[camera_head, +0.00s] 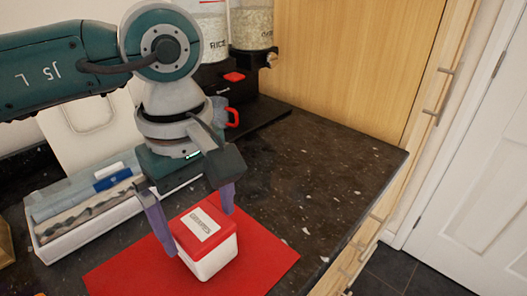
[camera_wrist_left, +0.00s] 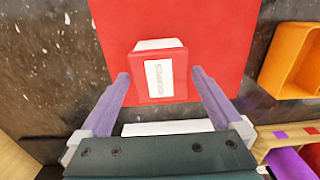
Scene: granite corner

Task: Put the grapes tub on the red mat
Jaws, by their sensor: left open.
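The grapes tub (camera_head: 208,240) is a white box with a red lid and a printed white label. It sits upright on the red mat (camera_head: 262,268) on the dark counter. In the left wrist view the tub (camera_wrist_left: 160,73) has red mat (camera_wrist_left: 215,30) around its far side and both sides. My left gripper (camera_head: 195,222) is open, with its purple fingers on either side of the tub. In the left wrist view the fingers of my left gripper (camera_wrist_left: 165,92) show gaps to the tub's sides. My right gripper is in neither view.
A white tray (camera_head: 95,222) with long packets stands left of the mat. A dispenser with clear grain jars (camera_head: 250,25) and a mug with a red handle (camera_head: 230,115) stand behind. An orange bin (camera_wrist_left: 292,62) lies right of the mat. The counter's right part is clear.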

